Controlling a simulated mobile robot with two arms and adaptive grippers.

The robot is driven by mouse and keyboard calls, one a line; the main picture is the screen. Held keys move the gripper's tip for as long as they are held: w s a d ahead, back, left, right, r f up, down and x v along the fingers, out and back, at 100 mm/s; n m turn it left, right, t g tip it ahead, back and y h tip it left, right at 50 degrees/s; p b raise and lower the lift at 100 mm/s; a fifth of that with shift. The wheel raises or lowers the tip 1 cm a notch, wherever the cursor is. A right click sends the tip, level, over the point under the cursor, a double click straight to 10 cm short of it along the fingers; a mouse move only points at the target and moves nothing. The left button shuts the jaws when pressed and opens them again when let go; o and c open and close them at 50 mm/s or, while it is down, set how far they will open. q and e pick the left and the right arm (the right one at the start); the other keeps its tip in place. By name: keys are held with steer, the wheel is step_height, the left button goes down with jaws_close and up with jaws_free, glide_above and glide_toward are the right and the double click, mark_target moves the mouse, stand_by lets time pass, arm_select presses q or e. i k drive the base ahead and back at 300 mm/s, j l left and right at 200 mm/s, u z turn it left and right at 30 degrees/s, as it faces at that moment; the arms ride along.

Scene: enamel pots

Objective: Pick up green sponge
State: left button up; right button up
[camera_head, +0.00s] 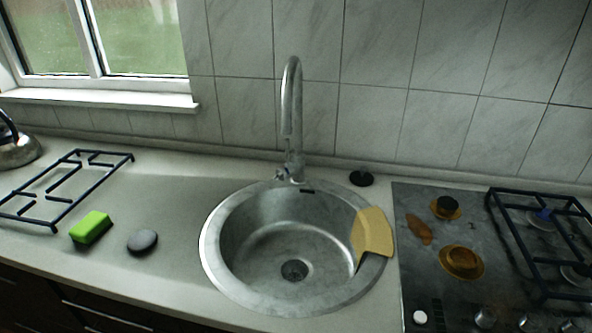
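The green sponge (92,227) is a small bright green block with a dark lower layer. It lies on the counter at the left in the head view, just right of a loose pan grate and left of a dark round disc. Nothing covers it. Neither of my grippers shows in the head view.
A dark grate (62,190) lies left of the sponge and a dark round disc (142,241) to its right. The sink (240,285) with a tall faucet (291,110) is in the middle, a yellow cloth-like piece (373,232) on its rim. The stove (470,225) is at right.

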mark_target(89, 231)
steer(key=u, duration=1.3)
steer(key=j+z, duration=0.15)
steer(key=z, duration=0.3)
steer(key=i+j+z, duration=0.25)
steer(key=j, duration=0.3)
steer(key=j+z, duration=0.2)
steer(key=j, duration=0.3)
steer(key=j+z, duration=0.25)
steer(key=j, duration=0.35)
steer(key=i, duration=0.05)
